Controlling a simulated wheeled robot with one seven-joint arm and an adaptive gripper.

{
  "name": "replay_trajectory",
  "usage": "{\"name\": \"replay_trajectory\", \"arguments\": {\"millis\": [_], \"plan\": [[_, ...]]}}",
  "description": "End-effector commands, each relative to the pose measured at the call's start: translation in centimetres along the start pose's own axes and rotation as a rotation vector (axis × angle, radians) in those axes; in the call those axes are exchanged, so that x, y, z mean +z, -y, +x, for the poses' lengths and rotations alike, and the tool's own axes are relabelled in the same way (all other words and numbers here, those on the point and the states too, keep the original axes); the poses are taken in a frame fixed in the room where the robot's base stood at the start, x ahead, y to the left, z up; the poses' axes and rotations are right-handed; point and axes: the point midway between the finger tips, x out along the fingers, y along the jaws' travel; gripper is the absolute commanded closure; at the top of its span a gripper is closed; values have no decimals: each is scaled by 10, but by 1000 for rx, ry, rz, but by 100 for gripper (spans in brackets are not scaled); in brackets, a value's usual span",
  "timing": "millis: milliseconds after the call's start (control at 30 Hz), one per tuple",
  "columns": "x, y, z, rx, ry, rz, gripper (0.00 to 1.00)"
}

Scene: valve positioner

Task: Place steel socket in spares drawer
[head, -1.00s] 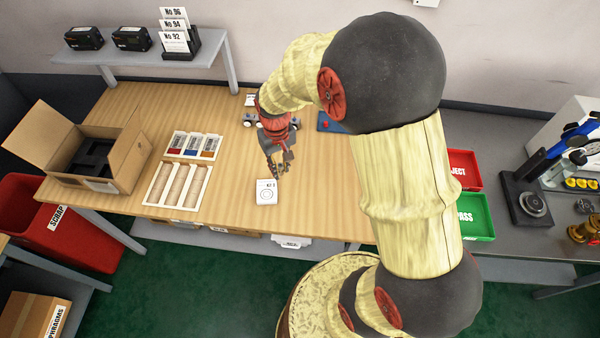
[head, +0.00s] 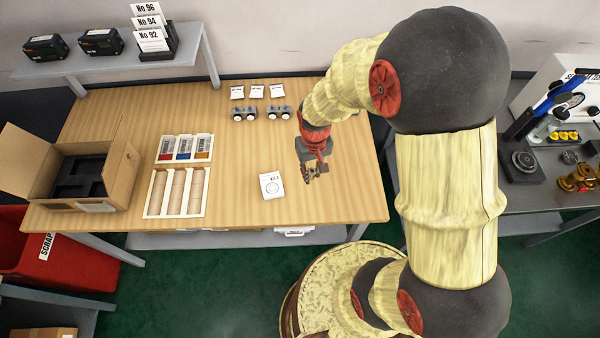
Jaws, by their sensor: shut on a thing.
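My gripper (head: 309,178) hangs over the right part of the wooden bench, to the right of a white card with a round mark. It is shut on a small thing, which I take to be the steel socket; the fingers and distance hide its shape. No other steel socket can be made out. Under the bench's front edge a white-labelled front (head: 294,231) shows, perhaps a drawer; its label is unreadable, so I cannot tell whether it is the spares drawer.
The white card (head: 271,186) lies on the bench (head: 235,205). A partitioned tray (head: 176,192), an open carton (head: 125,172) and two wheeled grey parts (head: 279,112) stand there too. A red scrap bin (head: 75,262) is at left.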

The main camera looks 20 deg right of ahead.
Motion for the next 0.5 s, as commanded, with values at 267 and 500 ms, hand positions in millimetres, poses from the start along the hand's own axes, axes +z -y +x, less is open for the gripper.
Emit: {"name": "replay_trajectory", "arguments": {"millis": [267, 500], "plan": [[-42, 13, 46, 0, 3, -1, 100], [-56, 17, 60, 0, 0, 0, 100]]}}
